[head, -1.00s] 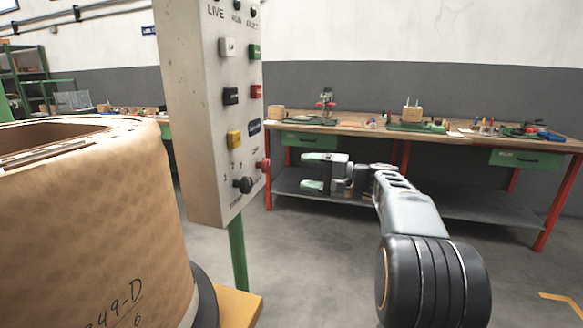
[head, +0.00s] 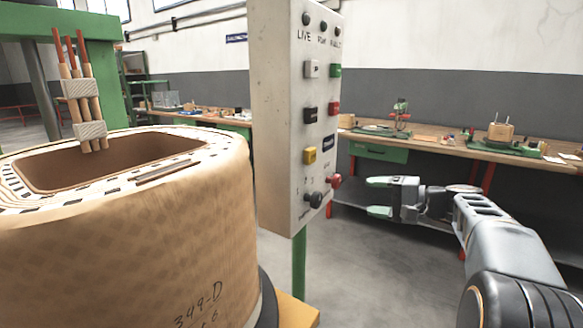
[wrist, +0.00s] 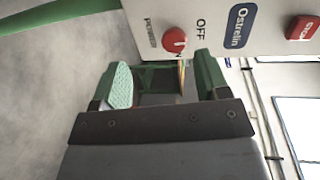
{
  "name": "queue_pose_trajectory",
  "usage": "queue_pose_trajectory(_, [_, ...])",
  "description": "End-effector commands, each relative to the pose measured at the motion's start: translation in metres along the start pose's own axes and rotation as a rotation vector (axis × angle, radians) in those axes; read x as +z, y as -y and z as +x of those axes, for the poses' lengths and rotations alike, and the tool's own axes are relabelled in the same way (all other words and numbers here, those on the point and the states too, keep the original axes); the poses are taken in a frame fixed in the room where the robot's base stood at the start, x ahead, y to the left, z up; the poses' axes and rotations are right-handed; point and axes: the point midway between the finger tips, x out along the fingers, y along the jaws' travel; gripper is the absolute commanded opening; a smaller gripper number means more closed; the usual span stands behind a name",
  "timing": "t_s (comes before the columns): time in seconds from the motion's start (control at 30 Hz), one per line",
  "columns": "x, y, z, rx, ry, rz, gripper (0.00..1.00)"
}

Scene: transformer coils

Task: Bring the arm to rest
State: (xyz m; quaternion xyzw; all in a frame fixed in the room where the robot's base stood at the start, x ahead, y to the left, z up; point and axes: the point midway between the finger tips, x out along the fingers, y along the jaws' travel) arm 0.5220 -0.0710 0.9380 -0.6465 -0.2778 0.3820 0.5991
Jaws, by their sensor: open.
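My gripper (head: 378,197) is open and empty in the head view, its two green-padded fingers pointing left toward the control panel box. My arm reaches in from the lower right. In the wrist view the gripper (wrist: 165,85) shows its two green fingers spread apart, with nothing between them but background. The grey control panel (head: 285,120) stands just left of the fingertips in the head view. Its red knob (wrist: 175,40) shows just beyond the fingers in the wrist view. I cannot tell the exact gap between fingers and panel.
A large paper-wrapped coil (head: 130,240) fills the left, with wooden-clamped leads (head: 84,105) at its opening. A green post (head: 299,265) carries the panel. A workbench (head: 470,150) with tools and small parts stands behind my gripper. The floor (head: 370,275) below the gripper is clear.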

Motion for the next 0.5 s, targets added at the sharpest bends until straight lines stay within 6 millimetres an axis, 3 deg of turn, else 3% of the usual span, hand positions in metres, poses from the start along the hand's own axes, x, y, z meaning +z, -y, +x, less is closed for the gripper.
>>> queue_pose_trajectory(0.03, [0.020, 0.027, 0.006, 0.077, 0.021, -0.004, 0.68])
queue_pose_trajectory(0.23, [0.102, 0.045, 0.017, 0.478, 0.084, -0.060, 0.68])
queue_pose_trajectory(0.4, [0.162, 0.055, -0.005, 0.794, 0.122, -0.209, 0.68])
queue_pose_trajectory(0.5, [0.186, 0.061, -0.024, 0.945, 0.136, -0.322, 0.68])
